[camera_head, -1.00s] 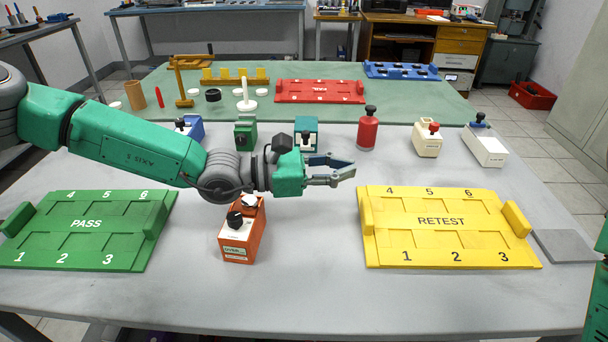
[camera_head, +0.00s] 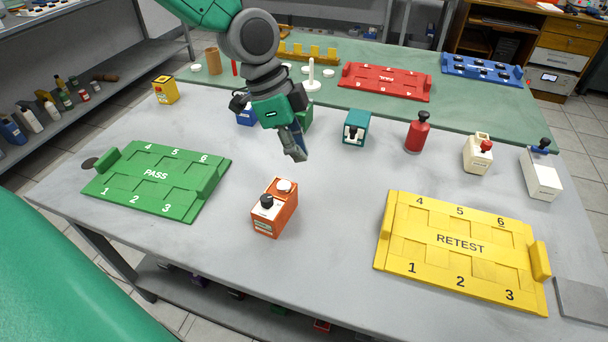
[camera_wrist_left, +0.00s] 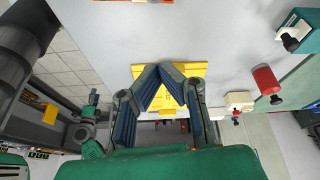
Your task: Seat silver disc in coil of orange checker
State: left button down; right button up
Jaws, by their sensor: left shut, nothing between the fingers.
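The orange checker (camera_head: 274,212) stands upright on the grey table, between the green PASS tray and the yellow RETEST tray. It has a black knob (camera_head: 266,201) on its front part. A pale round disc (camera_head: 285,186), silver or white, sits on its rear top; I cannot tell how deep it lies in the coil. My left gripper (camera_head: 299,156) points down above the table, behind and slightly right of the checker and apart from it. In the left wrist view its fingertips (camera_wrist_left: 173,68) meet, shut and empty. Only an orange edge (camera_wrist_left: 145,1) shows at the top there. My right gripper is out of view.
The green PASS tray (camera_head: 157,174) lies left and the yellow RETEST tray (camera_head: 460,240) right. Behind stand a teal device (camera_head: 356,127), a red bottle (camera_head: 419,131) and a cream device (camera_head: 478,154). The table around the orange checker is clear.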

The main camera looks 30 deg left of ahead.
aim_at(284, 187)
pick_arm(q)
jog(key=shift+m, duration=0.3)
jog(key=b+x, duration=0.1)
jog(key=x, duration=0.6)
jog(key=b+x, duration=0.1)
jog(key=x, duration=0.2)
jog(key=shift+w+a+f+b, duration=0.2)
jog(key=shift+a+f+b, duration=0.1)
jog(key=shift+a+b, duration=0.05)
jog(key=shift+s+a+r, duration=0.2)
jog(key=shift+a, duration=0.4)
jog(key=shift+s+a+r, duration=0.15)
jog(key=shift+s+a, duration=0.05)
jog(key=shift+a, duration=0.4)
jog(key=shift+s+a+r, duration=0.1)
jog(key=shift+s+a, duration=0.2)
jog(key=shift+a, duration=0.35)
